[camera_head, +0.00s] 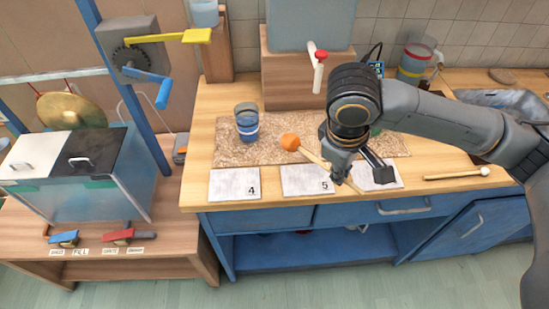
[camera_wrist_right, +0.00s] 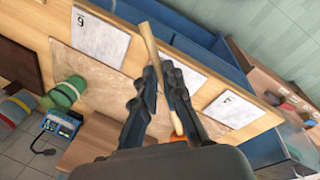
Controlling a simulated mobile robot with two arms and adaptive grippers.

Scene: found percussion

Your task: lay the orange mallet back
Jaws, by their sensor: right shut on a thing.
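The orange mallet has a round orange head (camera_head: 290,142) and a pale wooden stick (camera_head: 313,158). My right gripper (camera_head: 343,172) is shut on the stick, over the front of the worktop near the card marked 5 (camera_head: 300,184). The head points left and away from the front edge, above the speckled mat (camera_head: 225,152). In the right wrist view the stick (camera_wrist_right: 163,77) passes between the fingers of my right gripper (camera_wrist_right: 165,85). There the orange head is mostly hidden behind the gripper body. I cannot tell any gap between mallet and worktop. My left gripper is not in view.
A blue-tinted glass (camera_head: 247,128) stands on the mat. Card 4 (camera_head: 235,186) lies left of card 5; another card (camera_head: 385,181) is partly hidden by my gripper. A white-headed mallet (camera_head: 457,175) lies at right. A red-handled tap (camera_head: 319,70) hangs behind.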

